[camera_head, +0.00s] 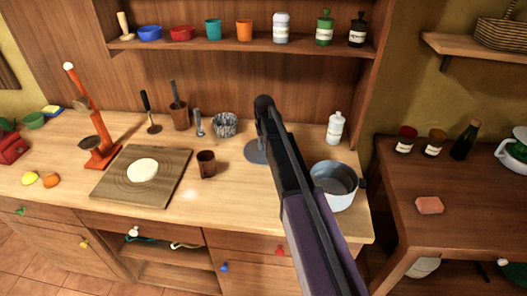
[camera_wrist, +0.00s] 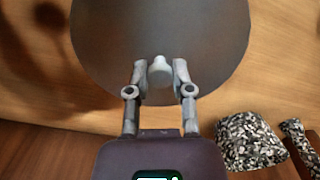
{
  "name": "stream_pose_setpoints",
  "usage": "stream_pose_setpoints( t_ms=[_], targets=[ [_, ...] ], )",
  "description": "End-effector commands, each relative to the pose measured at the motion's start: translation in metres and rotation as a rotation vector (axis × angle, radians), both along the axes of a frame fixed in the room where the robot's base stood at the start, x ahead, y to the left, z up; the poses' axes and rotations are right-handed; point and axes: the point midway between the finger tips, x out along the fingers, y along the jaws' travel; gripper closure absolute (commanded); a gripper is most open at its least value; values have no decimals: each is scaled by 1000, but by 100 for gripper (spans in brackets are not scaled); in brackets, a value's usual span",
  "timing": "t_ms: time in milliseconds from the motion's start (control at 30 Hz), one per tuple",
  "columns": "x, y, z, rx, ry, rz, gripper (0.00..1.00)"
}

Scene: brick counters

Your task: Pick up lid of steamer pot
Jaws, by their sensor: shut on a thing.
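The lid is a round grey disc that fills the top of the wrist view (camera_wrist: 215,50). A pale knob (camera_wrist: 160,75) stands at its middle. My gripper (camera_wrist: 160,66) is shut on this knob, with one finger on each side. In the head view, part of the lid (camera_head: 254,153) shows left of my arm, and my arm hides the rest of it and my fingers. I cannot tell whether the lid touches the counter. The steamer pot (camera_head: 345,186) stands uncovered just right of my arm, near the counter's front edge.
A brown cup (camera_head: 206,164) and a cutting board (camera_head: 112,190) with dough lie to the left. A speckled mortar (camera_head: 225,125) stands behind; it also shows in the wrist view (camera_wrist: 250,142). A white bottle (camera_head: 335,128) stands behind the pot. A shelf (camera_head: 215,43) runs above.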

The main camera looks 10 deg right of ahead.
Motion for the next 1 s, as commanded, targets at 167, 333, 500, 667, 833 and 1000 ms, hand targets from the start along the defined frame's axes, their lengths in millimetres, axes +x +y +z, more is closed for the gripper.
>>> stream_pose_setpoints(
  t_ms=[167, 333, 500, 667, 833, 1000],
  targets=[
    [0, 0, 0, 0, 0, 0, 100],
    [0, 0, 1, 0, 0, 0, 100],
    [0, 0, 6, 0, 0, 0, 100],
    [0, 1, 15, 0, 0, 1, 100],
    [0, 1, 28, 0, 0, 1, 100],
    [-9, 1, 39, 0, 0, 1, 100]
  ],
)
